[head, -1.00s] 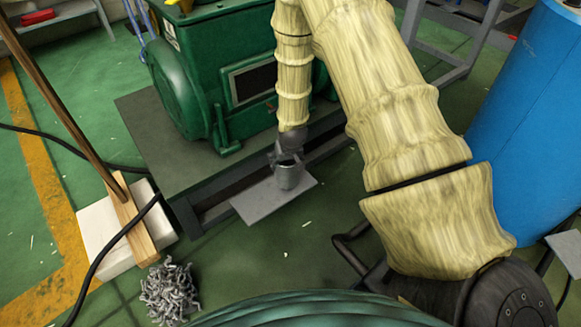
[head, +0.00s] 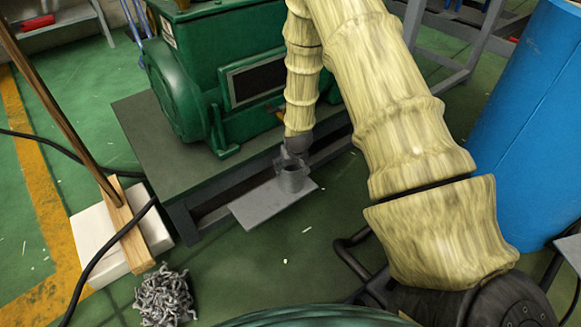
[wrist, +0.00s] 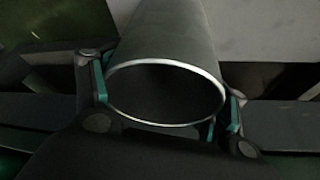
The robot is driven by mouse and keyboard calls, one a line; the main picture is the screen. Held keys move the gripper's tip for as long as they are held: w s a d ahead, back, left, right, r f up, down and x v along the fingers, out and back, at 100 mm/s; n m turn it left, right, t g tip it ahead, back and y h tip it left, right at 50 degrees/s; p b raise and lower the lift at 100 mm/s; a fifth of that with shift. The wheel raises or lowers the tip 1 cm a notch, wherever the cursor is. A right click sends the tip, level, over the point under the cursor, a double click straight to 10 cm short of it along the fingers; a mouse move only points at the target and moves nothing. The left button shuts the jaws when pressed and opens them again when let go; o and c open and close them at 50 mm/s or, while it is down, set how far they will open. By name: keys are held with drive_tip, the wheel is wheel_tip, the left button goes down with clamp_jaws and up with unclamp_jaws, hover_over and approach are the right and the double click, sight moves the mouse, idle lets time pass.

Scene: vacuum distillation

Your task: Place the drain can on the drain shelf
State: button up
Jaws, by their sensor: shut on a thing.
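The drain can (head: 291,179) is a small grey open-topped cylinder. In the head view it appears over the right part of the drain shelf (head: 255,209), a flat grey plate jutting from the green machine's base. My gripper (head: 293,155) is shut on the can from above and behind. In the wrist view the can (wrist: 170,45) fills the middle, with its pale rim facing me, between the teal-padded fingers of my gripper (wrist: 167,98). The can looks about upright. Whether its bottom touches the shelf cannot be told. The shelf's pale surface (wrist: 262,30) shows behind it.
The green machine (head: 235,80) stands on a dark base behind the shelf. A blue cylinder (head: 525,130) is at right. A broom (head: 125,215), a white block (head: 95,240), a black cable and a heap of grey shavings (head: 163,297) lie at left. Floor before the shelf is clear.

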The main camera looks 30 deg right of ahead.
drive_tip(key=o, duration=1.6)
drive_tip(key=shift+f, duration=0.1)
drive_tip(key=shift+r, duration=0.45)
drive_tip(key=p+v, duration=0.5)
drive_tip(key=v, duration=0.6)
drive_tip(key=s+a+f+n+g, duration=0.1)
drive_tip(key=s+a+f, duration=0.5)
drive_tip(key=s, duration=0.4)
drive_tip(key=s+a+f+n+g, duration=0.1)
drive_tip(key=s+a+f, duration=0.55)
drive_tip(key=s, duration=0.25)
drive_tip(key=s+a+f+g, duration=0.1)
drive_tip(key=s+a, duration=0.2)
drive_tip(key=s, duration=0.5)
drive_tip(key=s+a+f+n+g+y, duration=0.1)
drive_tip(key=s+a+f, duration=0.1)
drive_tip(key=s, duration=0.7)
drive_tip(key=shift+s+a+f, duration=0.2)
drive_tip(key=shift+a+f, duration=0.1)
drive_tip(key=shift+a, duration=0.55)
